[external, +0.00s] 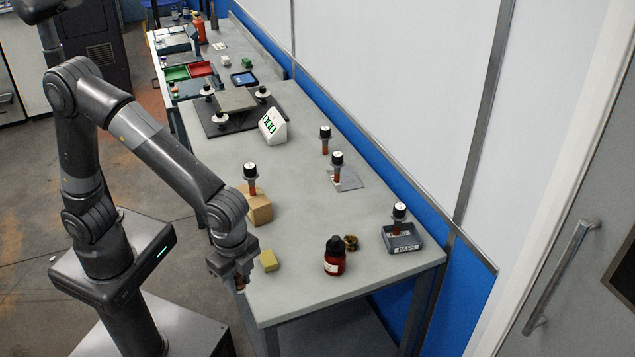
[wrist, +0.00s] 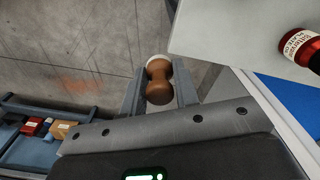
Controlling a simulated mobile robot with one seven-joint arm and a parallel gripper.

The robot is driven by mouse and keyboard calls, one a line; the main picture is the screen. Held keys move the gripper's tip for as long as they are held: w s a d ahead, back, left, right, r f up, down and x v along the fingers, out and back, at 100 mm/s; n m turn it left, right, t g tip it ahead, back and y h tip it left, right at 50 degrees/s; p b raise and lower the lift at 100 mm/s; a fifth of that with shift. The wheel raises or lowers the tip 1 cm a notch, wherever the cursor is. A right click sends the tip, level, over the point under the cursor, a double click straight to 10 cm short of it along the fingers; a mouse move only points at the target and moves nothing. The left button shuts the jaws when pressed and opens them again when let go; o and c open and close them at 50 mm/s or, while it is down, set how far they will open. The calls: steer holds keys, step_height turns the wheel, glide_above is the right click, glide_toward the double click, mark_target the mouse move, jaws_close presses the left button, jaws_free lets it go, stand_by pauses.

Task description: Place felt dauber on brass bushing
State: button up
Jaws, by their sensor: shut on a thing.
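My gripper (external: 238,278) is beside the near left edge of the table, over the floor. Its fingers (wrist: 158,84) are shut on the felt dauber (wrist: 159,92), a brown waisted handle with a whitish end. In the external view only a small brown bit of the dauber (external: 241,285) shows under the fingers. The brass bushing (external: 351,243) is a small dark gold ring on the table, just right of and behind a dark red bottle (external: 334,262) with a black cap. The bushing is well right of my gripper and does not show in the wrist view.
A yellow block (external: 268,260) lies near the table edge by my gripper. A grey tray (external: 405,245) with a black-capped piece stands right of the bushing. A wooden block (external: 260,210), a grey pad (external: 350,183) and a white display (external: 273,127) stand farther back. The table's middle is clear.

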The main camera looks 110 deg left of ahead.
steer(key=w+a+r, duration=0.1)
steer(key=w+a, duration=0.5)
glide_above(351, 240)
step_height(351, 240, down, 3)
steer(key=shift+a+f, duration=0.1)
steer(key=shift+f, duration=2.75)
steer(key=o, duration=1)
steer(key=shift+f, duration=0.15)
steer(key=shift+c, duration=0.2)
